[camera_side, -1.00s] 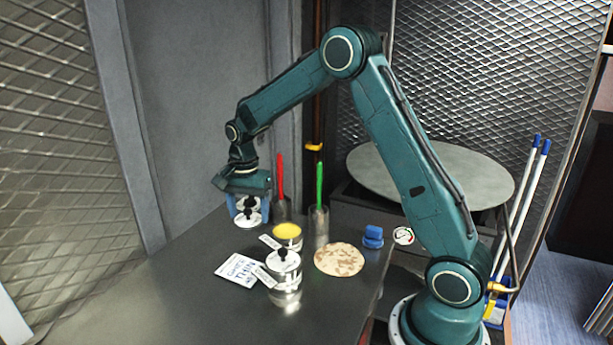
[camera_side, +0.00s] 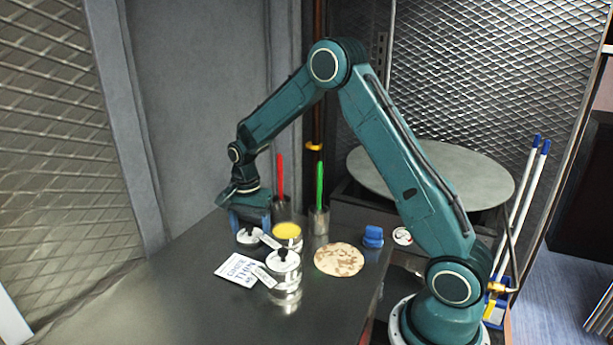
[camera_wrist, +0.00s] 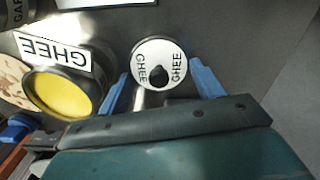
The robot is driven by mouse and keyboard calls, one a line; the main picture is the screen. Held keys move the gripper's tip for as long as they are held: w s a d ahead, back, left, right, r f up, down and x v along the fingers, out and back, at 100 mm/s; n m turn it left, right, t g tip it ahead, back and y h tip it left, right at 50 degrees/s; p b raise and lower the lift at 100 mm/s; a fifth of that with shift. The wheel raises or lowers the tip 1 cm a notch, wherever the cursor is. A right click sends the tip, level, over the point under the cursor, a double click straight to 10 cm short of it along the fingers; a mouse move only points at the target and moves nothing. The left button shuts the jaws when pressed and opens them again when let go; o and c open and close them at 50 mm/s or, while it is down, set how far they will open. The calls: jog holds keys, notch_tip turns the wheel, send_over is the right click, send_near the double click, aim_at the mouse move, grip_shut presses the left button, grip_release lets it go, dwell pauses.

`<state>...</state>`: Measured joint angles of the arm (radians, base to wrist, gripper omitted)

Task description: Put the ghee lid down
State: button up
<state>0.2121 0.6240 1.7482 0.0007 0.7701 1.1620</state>
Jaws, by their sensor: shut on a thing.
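The ghee lid (camera_side: 246,238) is a white-topped disc with a black knob. In the wrist view the lid (camera_wrist: 149,49) reads GHEE and sits between the blue fingers. My gripper (camera_side: 251,222) is shut on it, pointing down, and holds it level at the table (camera_side: 190,300). I cannot tell whether the lid touches the tabletop. The open ghee pot (camera_side: 287,231), full of yellow ghee, stands just right of the lid, and shows left of it in the wrist view (camera_wrist: 60,95). Its GHEE tag (camera_wrist: 52,52) is beside it.
A second steel pot with a knobbed lid (camera_side: 284,262) stands in front, beside a handwritten card (camera_side: 238,270). A flatbread (camera_side: 339,260) and a blue object (camera_side: 373,236) lie to the right. Cups with red (camera_side: 281,178) and green (camera_side: 319,186) handled tools stand behind. The front left tabletop is clear.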

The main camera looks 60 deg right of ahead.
jog(key=shift+f, duration=0.15)
jog(key=o, duration=1)
jog(key=shift+c, duration=0.2)
notch_tip(320, 180, up, 12)
jog(key=shift+r, duration=0.2)
dwell(0.3)
